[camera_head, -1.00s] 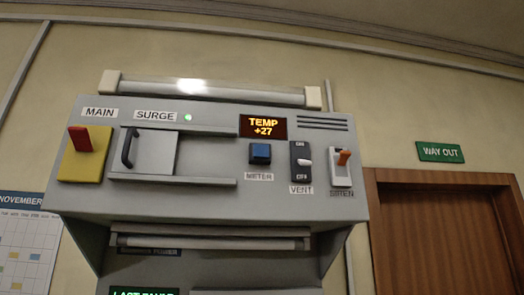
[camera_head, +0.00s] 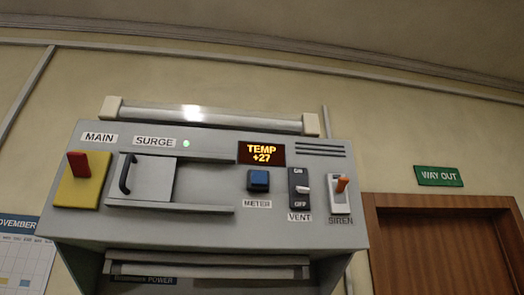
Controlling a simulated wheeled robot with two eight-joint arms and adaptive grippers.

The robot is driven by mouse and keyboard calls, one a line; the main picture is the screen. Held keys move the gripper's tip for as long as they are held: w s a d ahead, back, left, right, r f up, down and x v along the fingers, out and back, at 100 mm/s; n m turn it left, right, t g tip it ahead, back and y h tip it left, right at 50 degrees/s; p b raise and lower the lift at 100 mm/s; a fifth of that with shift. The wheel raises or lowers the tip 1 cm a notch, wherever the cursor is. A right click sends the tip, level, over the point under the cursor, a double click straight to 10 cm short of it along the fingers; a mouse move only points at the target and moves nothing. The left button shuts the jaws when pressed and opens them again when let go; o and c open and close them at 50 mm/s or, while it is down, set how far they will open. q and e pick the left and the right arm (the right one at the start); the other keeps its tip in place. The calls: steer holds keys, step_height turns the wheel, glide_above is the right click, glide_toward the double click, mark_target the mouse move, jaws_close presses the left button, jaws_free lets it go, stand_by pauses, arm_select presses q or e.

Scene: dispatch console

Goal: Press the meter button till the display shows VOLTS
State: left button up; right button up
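The blue meter button (camera_head: 258,181) sits on the grey console panel (camera_head: 225,222), above the label METER. The display (camera_head: 261,153) just above the button reads TEMP +27 in yellow letters on a dark ground. Neither of my grippers shows in the head view, so nothing of mine is seen touching the button.
Left of the button are a sliding cover (camera_head: 143,178) with a black handle and the red MAIN lever (camera_head: 79,164) on a yellow plate. Right of it are the VENT switch (camera_head: 300,189) and the orange-tipped SIREN toggle (camera_head: 341,185). A brown door (camera_head: 440,250) stands at the right.

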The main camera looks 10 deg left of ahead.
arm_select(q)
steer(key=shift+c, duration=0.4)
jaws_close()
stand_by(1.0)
